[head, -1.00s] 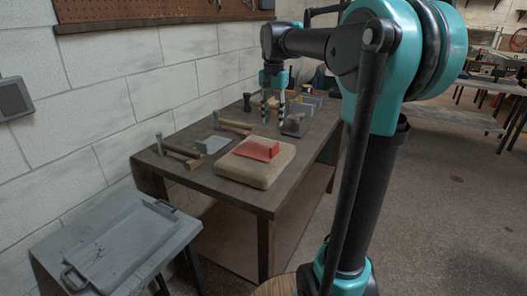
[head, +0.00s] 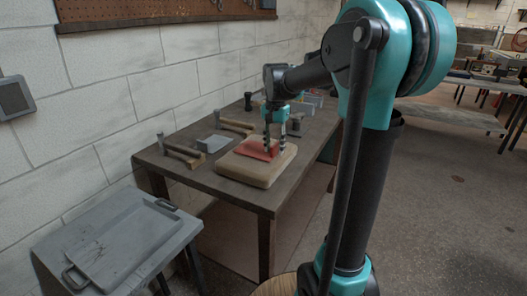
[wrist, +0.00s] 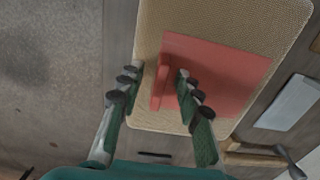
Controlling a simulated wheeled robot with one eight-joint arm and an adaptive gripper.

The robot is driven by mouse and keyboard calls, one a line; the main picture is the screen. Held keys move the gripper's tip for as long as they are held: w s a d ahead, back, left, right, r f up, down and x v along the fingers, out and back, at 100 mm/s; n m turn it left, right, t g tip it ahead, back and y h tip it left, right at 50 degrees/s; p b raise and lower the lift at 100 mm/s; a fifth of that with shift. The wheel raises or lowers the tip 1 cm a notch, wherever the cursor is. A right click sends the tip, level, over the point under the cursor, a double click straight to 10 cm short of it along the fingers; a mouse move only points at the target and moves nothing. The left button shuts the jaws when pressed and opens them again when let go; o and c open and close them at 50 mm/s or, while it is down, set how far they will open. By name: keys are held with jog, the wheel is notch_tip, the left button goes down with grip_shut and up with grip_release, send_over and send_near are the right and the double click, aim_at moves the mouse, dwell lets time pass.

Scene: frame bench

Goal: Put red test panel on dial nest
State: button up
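The red test panel (head: 255,148) lies on a tan padded block (head: 235,171) near the front of the bench. In the wrist view the panel (wrist: 226,75) is a flat red plate with an upright red rib (wrist: 163,80) along its left edge. My gripper (head: 275,148) is over the panel, pointing down. In the wrist view my gripper (wrist: 157,74) is open, with one finger on each side of the rib and gaps between. I cannot tell which object is the dial nest.
A grey block (head: 214,144) and hammer-like tools (head: 181,152) lie on the bench (head: 200,179) left of the pad. Other items stand farther back, partly hidden by my gripper. A grey tray (head: 118,240) on a stand is at the front left. A wall runs behind the bench.

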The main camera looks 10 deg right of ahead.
grip_shut()
jog(key=shift+r, duration=0.1)
dwell(0.5)
